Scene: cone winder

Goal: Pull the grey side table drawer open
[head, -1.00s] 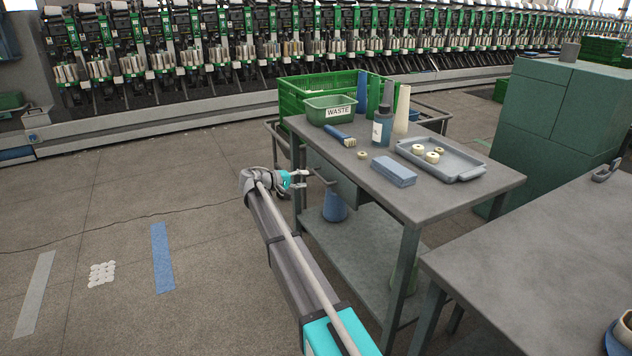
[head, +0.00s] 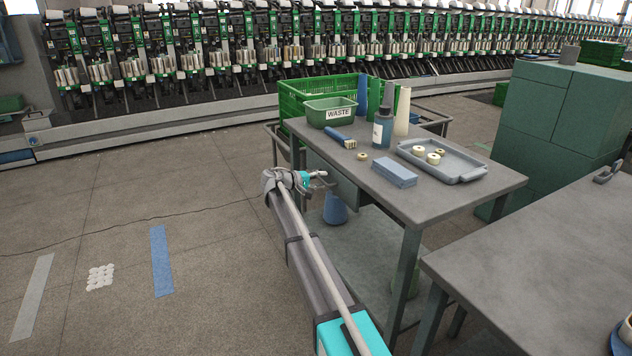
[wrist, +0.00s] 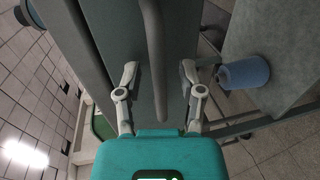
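The grey side table (head: 452,196) stands in front of me in the head view, with its grey drawer (head: 346,190) under the top on the left side. In the wrist view the drawer front (wrist: 182,30) fills the middle, and its grey bar handle (wrist: 154,45) runs down between my fingers. My gripper (wrist: 159,75) is open, with one finger on each side of the handle and a gap showing on both sides. In the head view my gripper (head: 318,180) is at the drawer front and partly hides the handle. The drawer looks shut.
On the table top are a green waste bin (head: 330,113), a dark bottle (head: 383,128), a blue block (head: 394,173) and a grey tray (head: 463,173). A blue cone (head: 335,209) stands on the lower shelf. A second grey table (head: 540,260) is at right.

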